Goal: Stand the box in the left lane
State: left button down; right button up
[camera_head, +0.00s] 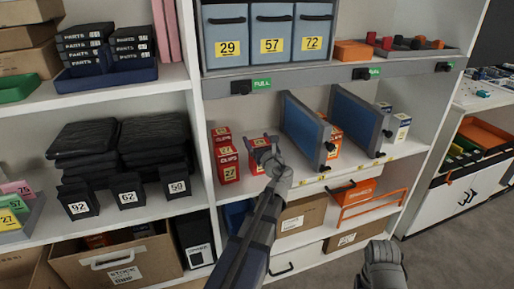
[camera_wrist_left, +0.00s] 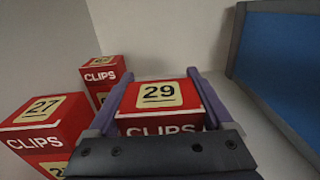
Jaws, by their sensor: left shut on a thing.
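My left gripper (camera_head: 262,149) is shut on a red CLIPS box with a yellow 29 label, its fingers on either side. The held box (camera_wrist_left: 160,97) shows clearly in the left wrist view; the gripper partly hides it in the head view. It is in the left lane, left of the first blue divider (camera_head: 303,130). I cannot tell whether the held box touches the shelf.
A second blue divider (camera_head: 352,121) stands to the right, with an orange box (camera_head: 335,139) between the dividers and white-and-blue boxes (camera_head: 400,127) beyond. A cabinet wall closes the bay on the left.

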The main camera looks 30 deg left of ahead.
pick_arm(q)
jog(key=shift+f, duration=0.15)
jog(key=shift+f, duration=0.1)
jog(key=shift+f, duration=0.15)
grip_release()
jog(key=shift+r, duration=0.2)
jog(key=v, duration=1.2)
jog(key=shift+s, duration=0.1)
